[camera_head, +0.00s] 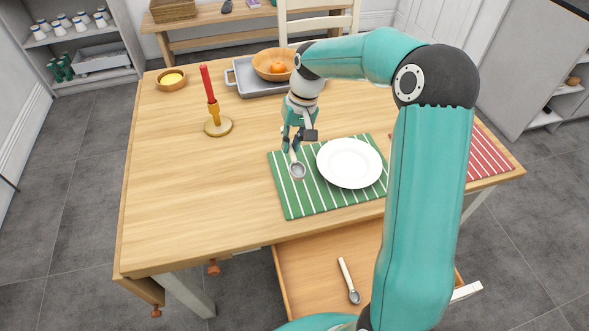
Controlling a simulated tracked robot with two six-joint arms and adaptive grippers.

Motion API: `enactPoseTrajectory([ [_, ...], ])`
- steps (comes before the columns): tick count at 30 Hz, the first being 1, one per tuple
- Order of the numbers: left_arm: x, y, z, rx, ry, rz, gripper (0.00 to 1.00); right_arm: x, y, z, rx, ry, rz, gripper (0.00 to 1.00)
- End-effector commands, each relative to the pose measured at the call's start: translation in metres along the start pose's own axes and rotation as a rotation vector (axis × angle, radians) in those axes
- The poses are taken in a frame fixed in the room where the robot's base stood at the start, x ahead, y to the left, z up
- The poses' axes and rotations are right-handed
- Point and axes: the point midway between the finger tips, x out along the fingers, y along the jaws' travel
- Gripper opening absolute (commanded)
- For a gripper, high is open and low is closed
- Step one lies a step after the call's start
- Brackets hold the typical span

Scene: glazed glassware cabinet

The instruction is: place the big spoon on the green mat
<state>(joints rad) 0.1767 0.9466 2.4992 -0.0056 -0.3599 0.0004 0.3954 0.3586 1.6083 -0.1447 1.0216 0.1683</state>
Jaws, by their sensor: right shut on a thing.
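The green striped mat (310,201) lies on the wooden table, with a white plate (350,163) on its right part. My right gripper (291,148) is over the far left part of the mat and is shut on a spoon (297,171). The spoon's bowl points toward the near side, over the mat left of the plate; I cannot tell whether it touches the mat. Another spoon (348,279) lies in the open drawer below the table's near edge. My left gripper is not in view.
A red candle in a brass holder (218,126) stands left of the mat. A grey tray (247,88) with a wooden bowl (268,66) holding an orange fruit is at the back. A small yellow-filled bowl (171,80) is far left. A red striped mat (486,160) lies right. The table's left side is clear.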

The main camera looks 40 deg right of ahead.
Motion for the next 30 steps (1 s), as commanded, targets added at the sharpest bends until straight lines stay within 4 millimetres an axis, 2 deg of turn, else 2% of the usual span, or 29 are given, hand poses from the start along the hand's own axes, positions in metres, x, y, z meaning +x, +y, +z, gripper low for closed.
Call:
enactPoseTrajectory([
  [1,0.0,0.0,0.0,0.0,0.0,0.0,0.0,0.015,0.003,0.001,0.001,-0.006,0.001,0.0],
  [3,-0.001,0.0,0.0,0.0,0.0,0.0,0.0,0.032,0.007,0.001,0.001,-0.006,0.001,0.0],
  [9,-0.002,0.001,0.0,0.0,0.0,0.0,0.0,0.064,0.013,0.0,-0.001,-0.002,0.001,0.0],
  [14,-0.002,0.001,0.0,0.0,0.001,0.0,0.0,0.073,0.014,-0.001,-0.002,-0.001,0.001,0.0],
  [22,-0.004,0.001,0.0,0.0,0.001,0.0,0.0,0.108,0.02,0.0,-0.003,-0.004,0.0,0.0],
  [30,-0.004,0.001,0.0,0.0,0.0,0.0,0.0,0.112,0.02,-0.001,-0.004,0.001,0.0,0.0],
])
